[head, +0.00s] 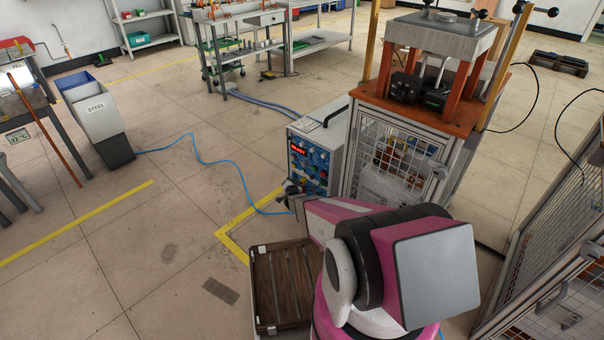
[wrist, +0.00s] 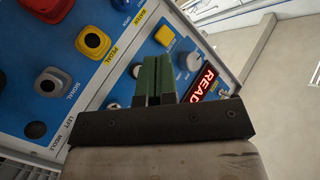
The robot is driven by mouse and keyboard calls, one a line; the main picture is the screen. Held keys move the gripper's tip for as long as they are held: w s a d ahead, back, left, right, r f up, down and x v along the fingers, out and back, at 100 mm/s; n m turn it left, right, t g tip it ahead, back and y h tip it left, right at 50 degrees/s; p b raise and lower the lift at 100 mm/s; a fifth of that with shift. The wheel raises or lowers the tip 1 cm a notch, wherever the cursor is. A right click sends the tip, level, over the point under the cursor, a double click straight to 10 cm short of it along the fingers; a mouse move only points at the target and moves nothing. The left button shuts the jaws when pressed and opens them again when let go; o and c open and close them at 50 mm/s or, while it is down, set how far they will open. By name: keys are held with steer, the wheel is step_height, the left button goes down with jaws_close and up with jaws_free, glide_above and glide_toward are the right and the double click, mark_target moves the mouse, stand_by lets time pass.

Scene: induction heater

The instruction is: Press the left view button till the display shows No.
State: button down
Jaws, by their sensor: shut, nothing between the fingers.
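The induction heater (head: 318,160) is a grey box with a blue control panel, standing left of the caged press in the head view. Its red-lit display (head: 298,149) shows lettering; in the wrist view the display (wrist: 205,84) reads "READ", with the rest cut off by my gripper. I cannot tell whether the fingertips touch the panel. Which control is the left view button is unclear; it may be hidden behind the fingers.
The press cage (head: 400,160) stands right of the heater.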

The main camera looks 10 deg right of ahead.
steer(key=shift+w+d, duration=0.65)
steer(key=shift+d, duration=0.2)
steer(key=shift+w+d, duration=0.6)
steer(key=shift+d, duration=0.25)
stand_by(0.9)
steer(key=shift+w+d, duration=0.25)
steer(key=shift+d, duration=0.1)
steer(key=shift+w+d, duration=0.25)
steer(key=shift+d, duration=0.05)
stand_by(1.0)
steer(key=shift+s, duration=0.1)
steer(key=shift+s+a, duration=0.45)
steer(key=shift+a, duration=0.2)
steer(key=shift+a, duration=0.1)
steer(key=shift+s+a, duration=0.75)
steer(key=shift+a, duration=0.2)
steer(key=shift+s+a, duration=0.7)
steer(key=shift+a, duration=0.25)
